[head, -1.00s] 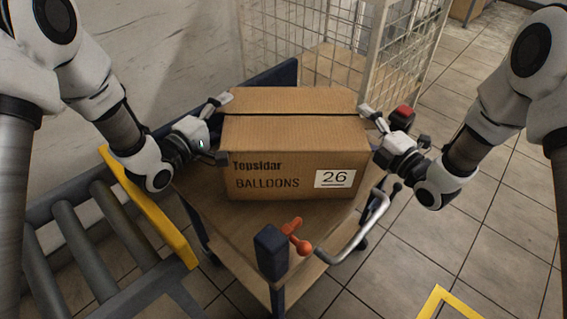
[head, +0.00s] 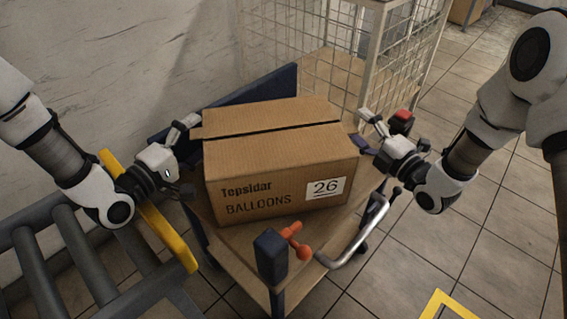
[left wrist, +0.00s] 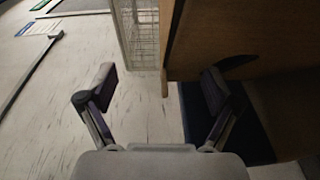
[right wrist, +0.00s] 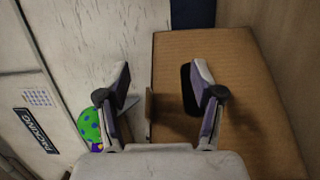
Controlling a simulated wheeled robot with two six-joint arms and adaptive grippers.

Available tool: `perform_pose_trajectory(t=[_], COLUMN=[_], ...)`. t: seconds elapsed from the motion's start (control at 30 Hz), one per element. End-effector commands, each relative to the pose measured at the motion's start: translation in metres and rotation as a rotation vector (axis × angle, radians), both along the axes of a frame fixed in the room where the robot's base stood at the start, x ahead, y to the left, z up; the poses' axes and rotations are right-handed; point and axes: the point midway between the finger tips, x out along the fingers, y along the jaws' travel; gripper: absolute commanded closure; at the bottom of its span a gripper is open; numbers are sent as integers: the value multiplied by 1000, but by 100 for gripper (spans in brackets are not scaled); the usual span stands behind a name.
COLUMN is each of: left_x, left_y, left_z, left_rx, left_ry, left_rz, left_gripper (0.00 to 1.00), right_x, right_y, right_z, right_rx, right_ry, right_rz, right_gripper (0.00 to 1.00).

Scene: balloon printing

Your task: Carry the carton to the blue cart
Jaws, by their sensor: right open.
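The brown carton (head: 265,170), marked "Topsidar BALLOONS 26", sits on the wooden deck of the blue cart (head: 250,238), turned a little. Its top flaps are closed with a narrow dark gap between them. My left gripper (head: 188,148) is open at the carton's left side; the left wrist view shows its fingers (left wrist: 160,92) spread, one in front of the carton wall near a dark handle hole. My right gripper (head: 364,130) is open at the right side; the right wrist view shows one finger (right wrist: 160,88) over the carton's handle hole. Whether either fingertip touches is unclear.
A roller conveyor (head: 75,255) with a yellow end rail (head: 160,235) lies at the left. A wire cage (head: 400,60) stands behind the cart. An orange lever (head: 297,240) and a metal handle (head: 360,240) are at the cart's front.

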Motion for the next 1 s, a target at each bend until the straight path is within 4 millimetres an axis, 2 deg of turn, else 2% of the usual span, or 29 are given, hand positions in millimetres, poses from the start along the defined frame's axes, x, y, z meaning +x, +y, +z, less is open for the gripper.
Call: perform_pose_trajectory(t=[0.03,0.2,0.5,0.57,0.87,1.0], left_x=[-9,-26,-29,-29,-29,-29], left_y=[6,15,16,16,16,17], left_z=[0,1,0,0,0,0], left_rx=[-8,-3,0,0,1,1], left_ry=[2,1,1,1,0,0], left_rz=[4,1,-2,-2,-1,-1], left_gripper=[11,11,11,11,11,11], right_x=[0,0,0,0,0,-7], right_y=[0,0,0,0,0,-6], right_z=[0,0,-1,-1,-1,-1], right_rx=[0,0,0,0,0,2], right_ry=[0,0,0,0,0,3], right_rz=[0,0,0,0,0,-2], right_gripper=[34,34,34,13,13,13])
